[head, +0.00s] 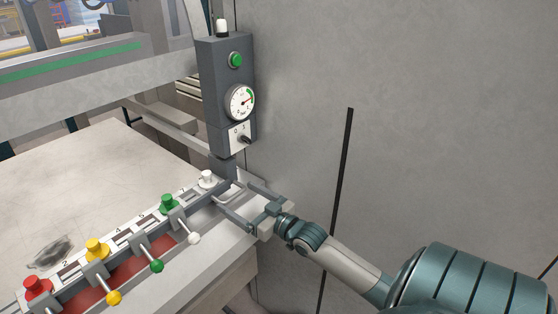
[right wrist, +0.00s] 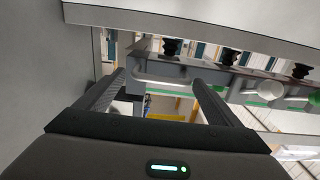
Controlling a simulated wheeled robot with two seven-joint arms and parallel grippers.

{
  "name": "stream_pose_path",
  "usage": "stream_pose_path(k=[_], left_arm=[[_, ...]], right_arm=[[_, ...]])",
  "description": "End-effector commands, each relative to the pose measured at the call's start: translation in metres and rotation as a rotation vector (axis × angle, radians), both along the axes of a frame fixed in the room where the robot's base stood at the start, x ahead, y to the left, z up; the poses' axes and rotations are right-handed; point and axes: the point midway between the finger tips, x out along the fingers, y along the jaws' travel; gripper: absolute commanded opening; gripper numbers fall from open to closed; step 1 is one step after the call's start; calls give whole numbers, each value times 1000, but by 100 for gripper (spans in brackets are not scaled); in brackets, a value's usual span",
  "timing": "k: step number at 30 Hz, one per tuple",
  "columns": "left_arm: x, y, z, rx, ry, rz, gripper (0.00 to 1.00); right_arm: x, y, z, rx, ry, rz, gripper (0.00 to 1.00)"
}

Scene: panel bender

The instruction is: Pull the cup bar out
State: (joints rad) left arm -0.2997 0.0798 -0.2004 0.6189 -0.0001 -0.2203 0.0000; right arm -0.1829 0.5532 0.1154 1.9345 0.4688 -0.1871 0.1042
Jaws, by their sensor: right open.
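The cup bar (head: 190,193) is a long grey rail along the right edge of the table, carrying red, yellow, green and white knobs. A pale loop handle (head: 233,192) is at its far right end. My right gripper (head: 232,196) is open, its two fingers pointing at this end, one on either side of the handle. In the right wrist view the grey bar (right wrist: 205,73) crosses ahead of the fingers, with black bellows cups along it. The pale handle (right wrist: 172,83) shows between the fingertips. I cannot tell whether they touch it. My left gripper is out of view.
Levers with white, green (head: 157,266) and yellow (head: 114,297) balls stick out along the bar's near side. A control post (head: 226,95) with gauge and green button rises just behind my right gripper. A grey wall (head: 430,120) stands to the right.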

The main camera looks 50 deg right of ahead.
Motion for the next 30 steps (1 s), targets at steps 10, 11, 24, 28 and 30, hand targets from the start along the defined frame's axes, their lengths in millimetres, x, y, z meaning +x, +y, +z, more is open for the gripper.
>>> stream_pose_path(k=[10, 11, 24, 28, 30], left_arm=[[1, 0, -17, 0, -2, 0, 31], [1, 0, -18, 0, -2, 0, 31], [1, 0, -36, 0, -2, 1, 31], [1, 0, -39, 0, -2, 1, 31], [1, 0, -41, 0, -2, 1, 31]], right_arm=[[-54, -5, -3, -1, 1, 0, 87], [-59, -5, -3, -2, 1, 0, 87], [-124, -11, -2, -2, 1, -1, 87], [-139, -12, -2, -2, 0, -2, 87], [-145, -13, -1, -1, -1, -2, 87]])
